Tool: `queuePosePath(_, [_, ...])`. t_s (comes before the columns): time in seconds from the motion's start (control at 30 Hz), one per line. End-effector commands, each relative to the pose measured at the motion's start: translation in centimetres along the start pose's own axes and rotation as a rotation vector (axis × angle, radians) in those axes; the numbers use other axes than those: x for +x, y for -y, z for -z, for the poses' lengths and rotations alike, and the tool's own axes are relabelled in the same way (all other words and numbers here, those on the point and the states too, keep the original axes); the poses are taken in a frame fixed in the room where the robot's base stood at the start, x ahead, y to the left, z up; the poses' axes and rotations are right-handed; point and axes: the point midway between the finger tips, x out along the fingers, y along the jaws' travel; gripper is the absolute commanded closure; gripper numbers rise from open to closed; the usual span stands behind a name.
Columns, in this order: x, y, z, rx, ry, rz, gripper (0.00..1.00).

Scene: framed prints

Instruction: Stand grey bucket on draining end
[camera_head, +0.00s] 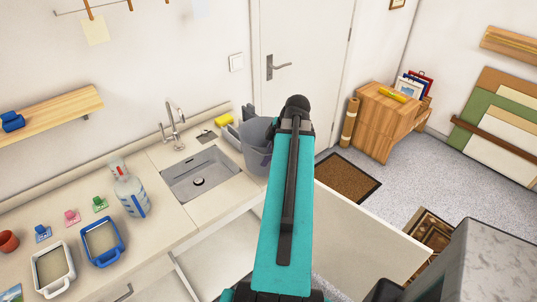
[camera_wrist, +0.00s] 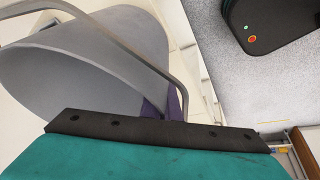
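The grey bucket (camera_head: 255,139) is at the right end of the counter, just right of the sink, partly hidden by my arm. In the wrist view the bucket (camera_wrist: 95,65) fills the upper left, its wide mouth and grey bail handle close to the camera. My gripper's purple fingertips (camera_wrist: 164,106) are close together at the bucket's edge beside the handle and look shut on it. The exact grip point is partly covered by the black gripper body. Whether the bucket's base touches the counter is hidden.
The sink basin (camera_head: 200,176) with its tap (camera_head: 174,128) lies left of the bucket. A yellow sponge (camera_head: 224,120) is behind it. A spray bottle (camera_head: 130,190) and a blue tray (camera_head: 102,240) stand further left. A door (camera_head: 300,55) is behind my arm; a doormat (camera_head: 346,178) lies on the floor.

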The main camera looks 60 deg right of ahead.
Motion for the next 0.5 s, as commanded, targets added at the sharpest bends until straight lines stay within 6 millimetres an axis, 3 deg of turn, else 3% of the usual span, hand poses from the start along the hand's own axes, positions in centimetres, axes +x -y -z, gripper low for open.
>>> queuePosePath(0.3, [-0.1,-3.3,-1.8,0.001,-0.001,-0.001,1.0])
queuePosePath(0.5, [0.0,-4.5,-2.5,-0.001,-0.001,0.0,1.0])
